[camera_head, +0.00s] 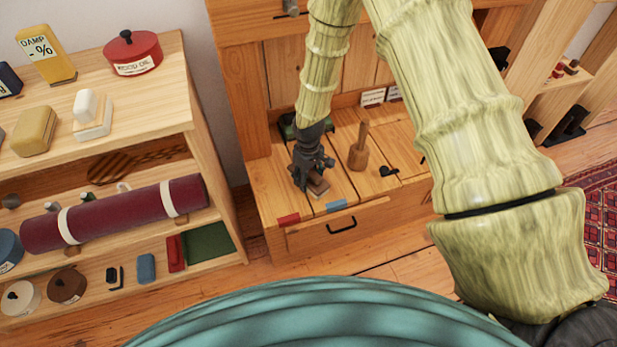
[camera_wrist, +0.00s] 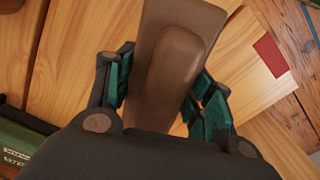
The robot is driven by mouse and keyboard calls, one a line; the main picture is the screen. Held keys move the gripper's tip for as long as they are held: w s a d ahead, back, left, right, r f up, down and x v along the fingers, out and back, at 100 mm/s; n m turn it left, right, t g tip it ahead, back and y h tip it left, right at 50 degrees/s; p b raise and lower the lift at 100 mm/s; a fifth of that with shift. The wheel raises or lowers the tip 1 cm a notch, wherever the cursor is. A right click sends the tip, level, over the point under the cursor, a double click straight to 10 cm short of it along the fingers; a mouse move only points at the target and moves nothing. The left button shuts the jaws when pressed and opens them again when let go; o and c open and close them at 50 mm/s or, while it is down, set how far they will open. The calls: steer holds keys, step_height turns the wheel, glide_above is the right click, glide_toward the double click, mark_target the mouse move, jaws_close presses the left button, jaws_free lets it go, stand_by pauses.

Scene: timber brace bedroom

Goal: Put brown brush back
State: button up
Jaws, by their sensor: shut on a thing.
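The brown brush (camera_wrist: 176,62) lies between the green-padded fingers of my gripper (camera_wrist: 163,90) in the wrist view, with its long raised grip toward the camera. My gripper is shut on it. In the head view my gripper (camera_head: 312,172) points down over the left part of the wooden bench top, and a small part of the brush (camera_head: 319,187) shows below the fingers. I cannot tell whether the brush touches the bench top. Its underside is hidden.
A wooden mallet (camera_head: 359,149) stands just right of my gripper. A dark green box (camera_head: 293,128) is behind it. A red patch (camera_head: 288,219) and a blue patch (camera_head: 336,205) mark the bench's front edge. A laden shelf unit (camera_head: 205,170) stands at left.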

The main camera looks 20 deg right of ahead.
steer(key=o, duration=1)
step_height(320, 180, up, 12)
steer(key=shift+p, duration=1.25)
